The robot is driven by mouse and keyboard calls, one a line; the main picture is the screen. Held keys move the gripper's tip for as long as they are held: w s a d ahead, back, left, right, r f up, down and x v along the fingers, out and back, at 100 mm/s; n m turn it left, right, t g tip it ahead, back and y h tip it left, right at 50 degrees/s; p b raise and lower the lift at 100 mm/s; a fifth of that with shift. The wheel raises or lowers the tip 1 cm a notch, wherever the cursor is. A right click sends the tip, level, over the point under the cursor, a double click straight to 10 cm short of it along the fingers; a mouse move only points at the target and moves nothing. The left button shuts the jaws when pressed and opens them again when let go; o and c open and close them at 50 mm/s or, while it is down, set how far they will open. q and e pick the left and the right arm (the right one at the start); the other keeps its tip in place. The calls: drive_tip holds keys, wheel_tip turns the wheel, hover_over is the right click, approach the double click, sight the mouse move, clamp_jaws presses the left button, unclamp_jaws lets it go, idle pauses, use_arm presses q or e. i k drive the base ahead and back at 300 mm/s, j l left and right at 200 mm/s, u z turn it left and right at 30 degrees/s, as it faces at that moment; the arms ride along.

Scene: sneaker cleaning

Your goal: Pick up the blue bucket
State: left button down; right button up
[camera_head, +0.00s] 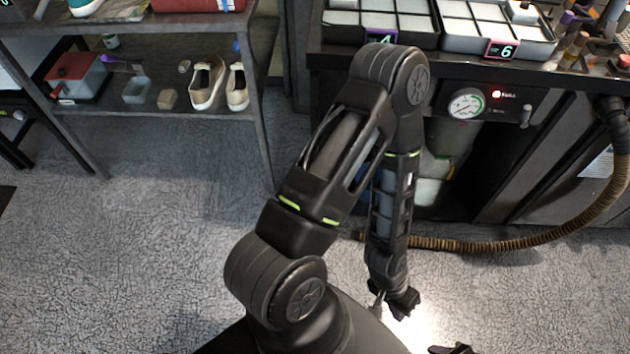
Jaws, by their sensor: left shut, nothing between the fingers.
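A small patch of blue (365,194) shows low under the workbench, just left of my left forearm. The arm hides most of what is there, so I cannot tell whether it is the blue bucket. No whole blue bucket is in plain view. My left gripper (402,303) is low over the floor in front of the bench, shut and empty. A dark part at the bottom edge, right of it, may belong to my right gripper (456,349); its fingers cannot be made out.
The workbench (345,62) carries numbered trays (497,42) and a pressure gauge (466,105). A brown ribbed hose (500,243) curves across the floor at right. A shelf rack (110,124) at left holds cream shoes (206,82). The floor (130,250) at left is clear.

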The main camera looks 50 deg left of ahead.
sight(365, 197)
drive_tip(key=u, duration=1.25)
drive_tip(key=i+l, duration=0.2)
drive_tip(key=l, duration=0.25)
drive_tip(key=i+l+z, duration=0.15)
drive_tip(key=l, duration=0.35)
drive_tip(key=i+l, duration=0.35)
drive_tip(key=i+l+z, duration=0.15)
drive_tip(key=l, duration=0.35)
drive_tip(key=i, duration=0.1)
